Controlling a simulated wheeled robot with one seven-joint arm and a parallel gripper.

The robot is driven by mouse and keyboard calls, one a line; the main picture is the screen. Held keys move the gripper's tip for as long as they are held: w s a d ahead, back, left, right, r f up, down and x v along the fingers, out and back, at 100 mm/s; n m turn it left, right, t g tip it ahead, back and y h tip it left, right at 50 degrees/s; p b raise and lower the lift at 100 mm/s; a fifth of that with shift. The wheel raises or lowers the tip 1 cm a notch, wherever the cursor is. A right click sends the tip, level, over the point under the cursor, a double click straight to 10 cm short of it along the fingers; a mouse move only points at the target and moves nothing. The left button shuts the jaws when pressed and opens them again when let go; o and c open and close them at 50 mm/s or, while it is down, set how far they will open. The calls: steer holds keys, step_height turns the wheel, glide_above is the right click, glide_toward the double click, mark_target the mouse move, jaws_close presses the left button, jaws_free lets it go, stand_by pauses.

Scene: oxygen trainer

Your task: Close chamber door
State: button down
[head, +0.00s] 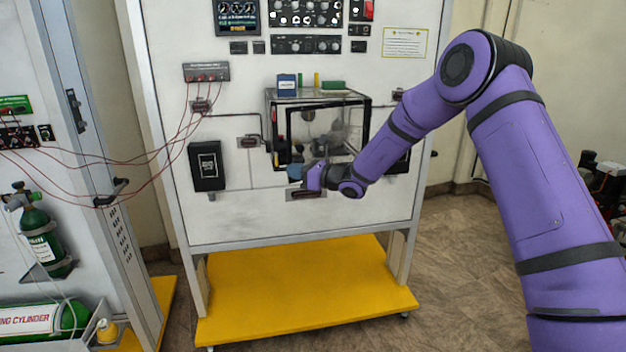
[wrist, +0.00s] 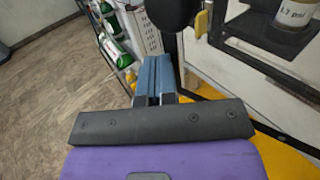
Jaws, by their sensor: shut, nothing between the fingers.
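The chamber (head: 352,98) is a clear box with black edges, mounted on the white panel's front. A black-framed front shows partly behind my arm. I cannot tell from the head view how far the door stands open. My gripper (head: 293,173) is in front of the chamber's lower left corner, with its blue fingers pointing left. In the wrist view my gripper (wrist: 153,72) has its fingers together, with nothing between them. A black frame edge of the chamber (wrist: 270,68), with a yellow piece (wrist: 201,24), lies to the right of the fingers there. Contact is not visible.
A labelled container (wrist: 297,12) sits inside the chamber. A black box (head: 206,166) is mounted left of it. Red cables (head: 150,180) run to the left panel, beside green cylinders (head: 45,240). A yellow base (head: 300,290) lies below. Small items (head: 288,82) rest on the chamber top.

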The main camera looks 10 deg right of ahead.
steer(key=w+a+m+t+h, duration=0.1)
steer(key=w+a, duration=0.1)
steer(key=w, duration=0.4)
steer(key=shift+a, duration=0.25)
steer(key=shift+d, duration=0.1)
